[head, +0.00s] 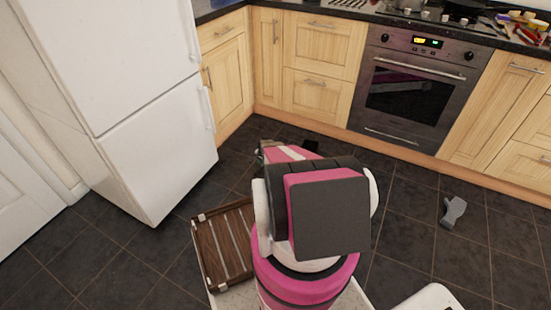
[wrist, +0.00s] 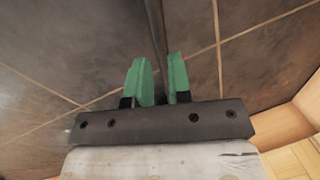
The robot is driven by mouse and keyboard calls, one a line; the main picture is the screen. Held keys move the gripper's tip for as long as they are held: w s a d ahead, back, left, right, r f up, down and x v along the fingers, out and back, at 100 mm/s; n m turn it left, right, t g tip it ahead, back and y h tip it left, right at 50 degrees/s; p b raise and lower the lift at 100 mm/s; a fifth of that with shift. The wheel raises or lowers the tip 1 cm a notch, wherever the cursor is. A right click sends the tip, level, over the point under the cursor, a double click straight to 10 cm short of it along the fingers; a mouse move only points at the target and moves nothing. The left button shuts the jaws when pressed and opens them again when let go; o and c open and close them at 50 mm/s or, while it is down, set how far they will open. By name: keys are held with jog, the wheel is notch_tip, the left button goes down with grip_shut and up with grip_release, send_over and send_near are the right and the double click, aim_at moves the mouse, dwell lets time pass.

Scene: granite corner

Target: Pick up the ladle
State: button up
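I cannot pick out the ladle for certain in either view. Small utensils and tools (head: 524,22), too small to name surely, lie on the counter at the top right of the head view. My gripper (wrist: 157,62) shows two green fingers in the wrist view, slightly apart with a narrow gap. A thin dark vertical band shows beyond and between the fingers; I cannot tell what it is. Dark floor tiles fill most of the view behind them. In the head view the gripper is mostly hidden behind my pink and black arm.
A white fridge (head: 130,90) stands at left, the oven (head: 415,85) under the counter at right. A grey object (head: 452,211) lies on the floor at right.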

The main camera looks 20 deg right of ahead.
jog(key=f, duration=0.4)
jog(key=w+f, duration=0.1)
jog(key=f, duration=0.1)
jog(key=shift+a+f, duration=0.15)
jog(key=shift+f, duration=0.2)
grip_shut()
